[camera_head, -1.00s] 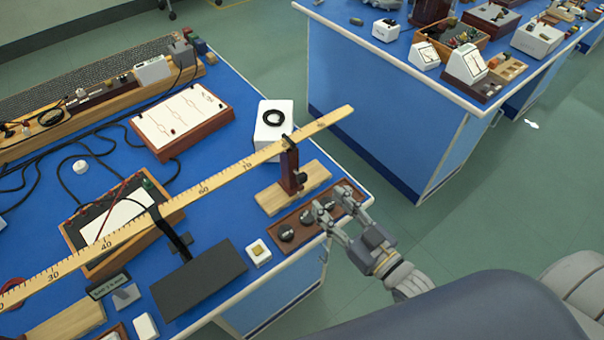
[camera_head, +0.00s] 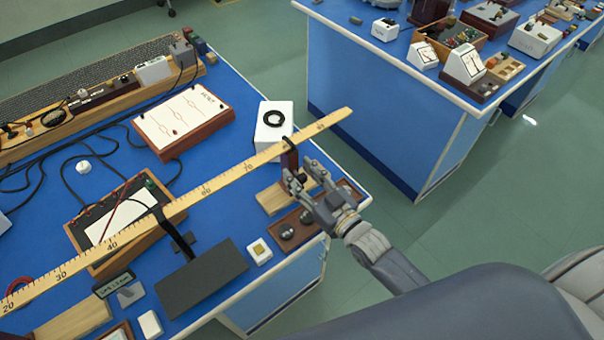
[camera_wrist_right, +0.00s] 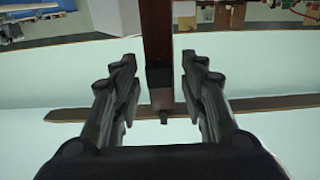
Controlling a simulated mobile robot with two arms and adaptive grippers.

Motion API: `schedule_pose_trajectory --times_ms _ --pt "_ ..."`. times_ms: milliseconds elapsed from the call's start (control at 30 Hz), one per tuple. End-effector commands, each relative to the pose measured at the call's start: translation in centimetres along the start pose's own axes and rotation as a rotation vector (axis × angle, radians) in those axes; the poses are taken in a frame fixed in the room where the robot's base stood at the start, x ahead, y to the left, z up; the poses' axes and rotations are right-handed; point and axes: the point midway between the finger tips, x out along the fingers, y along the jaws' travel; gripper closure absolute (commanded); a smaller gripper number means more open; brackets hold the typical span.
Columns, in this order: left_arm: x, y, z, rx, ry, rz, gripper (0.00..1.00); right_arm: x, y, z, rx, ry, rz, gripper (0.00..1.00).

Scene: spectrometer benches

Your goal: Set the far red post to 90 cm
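The far red post (camera_head: 292,158) is dark red and upright on a pale wooden base (camera_head: 272,197), under the far part of the long ruler (camera_head: 225,178). It meets the ruler beyond the 70 mark; the number at the post is hidden. My right gripper (camera_head: 306,177) is at the post, fingers toward it. In the right wrist view the post (camera_wrist_right: 157,35), with a dark fitting (camera_wrist_right: 160,80), stands between the fingertips of my right gripper (camera_wrist_right: 159,62). The fingers are apart, with a visible gap on each side. My left gripper is out of view.
A white box with a black ring (camera_head: 273,140) stands behind the post. A black plate (camera_head: 202,278) and small white block (camera_head: 259,252) are to the left. Another blue bench (camera_head: 390,120) stands across the aisle.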

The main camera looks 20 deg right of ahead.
Motion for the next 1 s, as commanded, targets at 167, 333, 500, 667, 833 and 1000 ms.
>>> schedule_pose_trajectory --times_ms 167,333,500,667,833,1000 --pt "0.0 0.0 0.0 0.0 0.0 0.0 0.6 0.0 0.0 0.0 0.0 -0.001 0.0 0.6" --pt "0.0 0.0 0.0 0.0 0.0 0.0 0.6 0.0 0.0 0.0 0.0 -0.001 0.0 0.92" --pt "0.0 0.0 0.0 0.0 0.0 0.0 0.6 0.0 0.0 0.0 0.0 0.0 0.0 1.0" --pt "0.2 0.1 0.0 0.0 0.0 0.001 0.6 0.0 1.4 0.2 -0.005 -0.002 0.0 1.0" --pt "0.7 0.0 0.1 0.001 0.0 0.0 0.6 0.0 5.5 0.2 -0.011 -0.002 0.001 1.0" --pt "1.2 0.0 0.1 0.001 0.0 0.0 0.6 0.0 8.5 0.2 -0.007 -0.002 0.0 1.0"
